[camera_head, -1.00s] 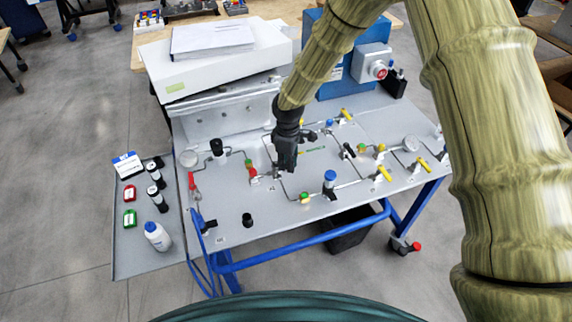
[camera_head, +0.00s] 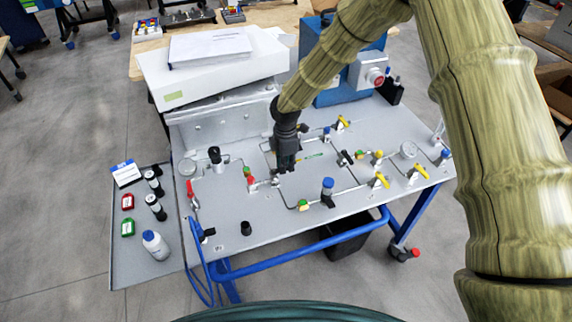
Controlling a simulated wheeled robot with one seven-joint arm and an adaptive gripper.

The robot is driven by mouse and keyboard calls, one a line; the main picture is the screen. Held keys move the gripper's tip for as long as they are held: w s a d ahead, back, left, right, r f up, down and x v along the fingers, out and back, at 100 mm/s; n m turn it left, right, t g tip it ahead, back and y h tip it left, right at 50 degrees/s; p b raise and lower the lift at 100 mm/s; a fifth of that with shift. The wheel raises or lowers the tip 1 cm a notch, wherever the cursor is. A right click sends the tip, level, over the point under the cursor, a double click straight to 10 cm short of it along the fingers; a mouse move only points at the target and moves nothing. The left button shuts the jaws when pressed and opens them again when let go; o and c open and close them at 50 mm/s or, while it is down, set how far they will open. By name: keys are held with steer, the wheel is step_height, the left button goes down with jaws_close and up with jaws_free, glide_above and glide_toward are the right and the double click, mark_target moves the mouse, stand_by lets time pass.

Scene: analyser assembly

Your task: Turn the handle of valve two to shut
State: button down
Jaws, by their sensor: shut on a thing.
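The valve panel (camera_head: 285,222) is a grey sloping board with thin pipes, coloured fittings and several valve handles. My gripper (camera_head: 283,172) is dark and points down at the pipework left of the panel's middle. It is shut on a valve handle there, which I take to be valve two's. The gripper hides the handle and most of the valve body, so I cannot read the handle's angle. Yellow-handled valves (camera_head: 380,181) stand to the right.
A blue-topped fitting (camera_head: 327,190) stands right of my gripper. A black knob (camera_head: 246,227) and another red handle (camera_head: 193,200) are on the left. A white box (camera_head: 215,75) and a blue unit (camera_head: 335,90) stand behind.

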stand_by(0.4)
steer(key=c, duration=1.4)
jaws_free()
steer(key=shift+c, duration=0.2)
step_height(320, 180, up, 12)
